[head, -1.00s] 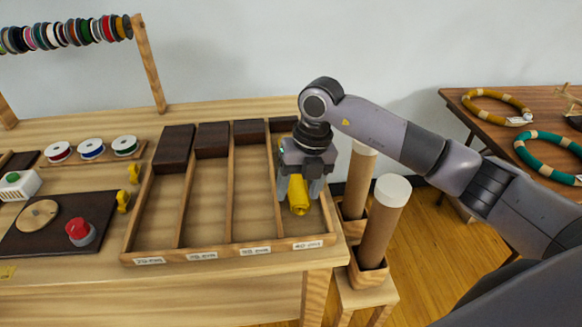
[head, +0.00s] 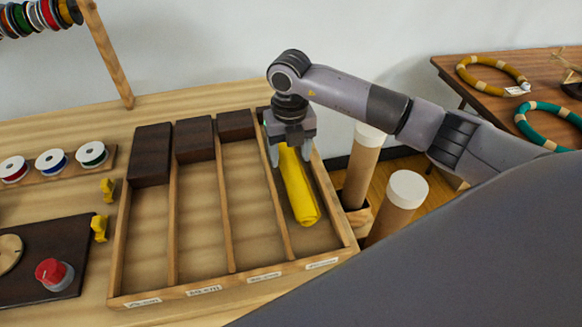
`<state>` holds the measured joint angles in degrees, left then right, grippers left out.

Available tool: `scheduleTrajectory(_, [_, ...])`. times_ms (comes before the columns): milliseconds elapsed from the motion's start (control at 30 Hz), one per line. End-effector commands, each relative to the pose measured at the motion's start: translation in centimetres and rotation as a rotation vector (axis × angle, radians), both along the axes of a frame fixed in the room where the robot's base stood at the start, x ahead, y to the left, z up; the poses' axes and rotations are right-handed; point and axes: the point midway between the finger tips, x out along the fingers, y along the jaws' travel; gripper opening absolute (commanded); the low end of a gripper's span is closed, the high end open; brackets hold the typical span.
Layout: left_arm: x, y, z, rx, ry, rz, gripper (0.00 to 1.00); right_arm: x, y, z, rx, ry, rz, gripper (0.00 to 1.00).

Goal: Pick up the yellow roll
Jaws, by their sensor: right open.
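The yellow roll (head: 299,192) lies lengthwise in the rightmost compartment of the wooden divided tray (head: 240,277). Its near end shows clearly, and its far end is partly hidden by my right gripper. My right gripper (head: 291,162) points down at the far part of the roll, with one finger on each side of it and its jaws open. I cannot tell whether the fingers touch the roll. My left gripper is not in view.
Dark blocks (head: 194,138) fill the far ends of the other compartments. Cardboard tubes with white caps (head: 407,188) stand right of the tray. A red knob (head: 53,273) and spools (head: 50,161) are at the left. A side table (head: 478,107) holds rings.

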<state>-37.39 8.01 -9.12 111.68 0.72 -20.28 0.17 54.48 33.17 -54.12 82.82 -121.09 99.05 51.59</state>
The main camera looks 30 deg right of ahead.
Motion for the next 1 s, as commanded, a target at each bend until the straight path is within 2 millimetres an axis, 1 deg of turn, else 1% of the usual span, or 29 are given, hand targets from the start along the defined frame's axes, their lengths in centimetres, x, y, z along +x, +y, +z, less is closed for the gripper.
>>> scheduleTrajectory(33, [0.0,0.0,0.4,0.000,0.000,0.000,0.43,-0.1,0.0,-0.7,0.001,0.005,0.000,0.62])
scheduleTrajectory(100, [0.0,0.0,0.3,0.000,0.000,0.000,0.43,0.0,0.0,-1.8,0.001,0.003,-0.002,0.62])
scheduleTrajectory(200, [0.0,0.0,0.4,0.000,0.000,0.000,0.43,0.0,0.0,-2.6,0.000,0.002,0.000,0.62])
scheduleTrajectory(433, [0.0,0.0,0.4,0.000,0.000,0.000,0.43,0.0,0.0,-2.8,0.001,0.000,0.001,0.62])
scheduleTrajectory(467, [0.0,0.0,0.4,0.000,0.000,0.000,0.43,0.0,0.0,-2.8,0.001,0.000,0.001,0.59])
scheduleTrajectory(500, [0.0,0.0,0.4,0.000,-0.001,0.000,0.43,0.0,0.0,-2.8,0.001,0.000,0.001,0.46])
scheduleTrajectory(567, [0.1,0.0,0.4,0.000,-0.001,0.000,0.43,0.0,0.0,-2.8,0.001,0.000,0.000,0.26])
scheduleTrajectory(600, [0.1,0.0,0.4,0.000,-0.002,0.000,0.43,0.0,0.0,-2.8,0.001,0.000,0.000,0.20])
scheduleTrajectory(867, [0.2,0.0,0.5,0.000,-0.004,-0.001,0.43,0.1,0.0,-2.7,0.001,-0.001,0.000,0.20])
scheduleTrajectory(1000, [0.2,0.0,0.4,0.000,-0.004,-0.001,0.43,0.1,0.0,-2.0,0.000,-0.003,0.000,0.20])
